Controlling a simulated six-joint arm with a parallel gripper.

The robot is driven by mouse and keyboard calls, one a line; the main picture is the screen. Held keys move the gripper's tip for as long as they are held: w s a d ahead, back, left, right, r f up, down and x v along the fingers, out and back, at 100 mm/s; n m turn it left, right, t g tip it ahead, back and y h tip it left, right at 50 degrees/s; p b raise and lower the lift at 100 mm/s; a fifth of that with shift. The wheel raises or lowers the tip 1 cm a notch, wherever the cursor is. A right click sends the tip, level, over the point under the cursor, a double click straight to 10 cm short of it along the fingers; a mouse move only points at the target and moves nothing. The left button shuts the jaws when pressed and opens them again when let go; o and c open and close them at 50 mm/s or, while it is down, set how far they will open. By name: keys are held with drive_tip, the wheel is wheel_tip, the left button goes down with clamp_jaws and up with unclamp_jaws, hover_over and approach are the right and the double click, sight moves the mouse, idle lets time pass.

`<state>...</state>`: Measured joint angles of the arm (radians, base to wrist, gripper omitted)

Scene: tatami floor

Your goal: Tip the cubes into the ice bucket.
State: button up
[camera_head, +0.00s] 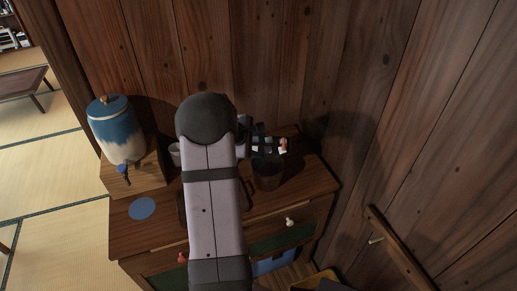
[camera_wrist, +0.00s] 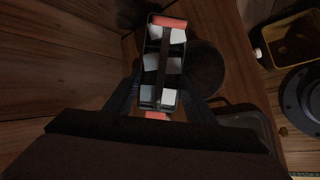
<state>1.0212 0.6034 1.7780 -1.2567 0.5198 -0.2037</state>
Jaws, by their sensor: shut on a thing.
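A black ice tray (camera_wrist: 165,50) with coral-red ends holds several white cubes (camera_wrist: 153,62) in two rows of compartments. My gripper (camera_wrist: 163,85) is shut on the tray, with a finger along each side. In the head view, the tray's red end (camera_head: 284,146) shows beyond my arm, and my gripper (camera_head: 258,138) is partly hidden. The dark ice bucket (camera_head: 268,180) stands on the cabinet, just below the tray in that picture. In the wrist view the bucket (camera_wrist: 209,70) lies right of the tray, partly covered by it; its inside is too dark to read.
The wooden cabinet top (camera_head: 130,232) carries a blue and white dispenser (camera_head: 118,135) on a wooden stand, a blue round mat (camera_head: 142,208) and a pale cup (camera_head: 175,153) beside my arm. Plank walls close the back and right. A yellowish bin (camera_wrist: 292,40) shows in the wrist view.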

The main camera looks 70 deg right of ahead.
drive_tip(key=shift+s+a+f+t+h+b, duration=0.15)
drive_tip(key=shift+h+b, duration=0.3)
drive_tip(key=shift+b, duration=2.1)
drive_tip(key=shift+w+a+r+t+h+b, duration=0.15)
drive_tip(key=shift+h+b, duration=0.3)
drive_tip(key=shift+b, duration=2.05)
drive_tip(key=h+b, duration=0.1)
drive_tip(key=b, duration=0.6)
drive_tip(key=a+m+h+b, duration=0.1)
drive_tip(key=b, duration=0.6)
drive_tip(key=f+h+b, duration=0.1)
drive_tip(key=h+b, duration=0.1)
drive_tip(key=b, duration=0.6)
drive_tip(key=shift+s+a+m+t, duration=0.25)
drive_tip(key=shift+s+m+t, duration=0.05)
drive_tip(key=shift+s+t, duration=0.1)
drive_tip(key=b, duration=0.3)
drive_tip(key=shift+a+h, duration=0.1)
drive_tip(key=shift+h, duration=0.3)
drive_tip(key=shift+s+a+r+b, duration=0.1)
drive_tip(key=shift+r+b, duration=0.1)
drive_tip(key=shift+b, duration=0.3)
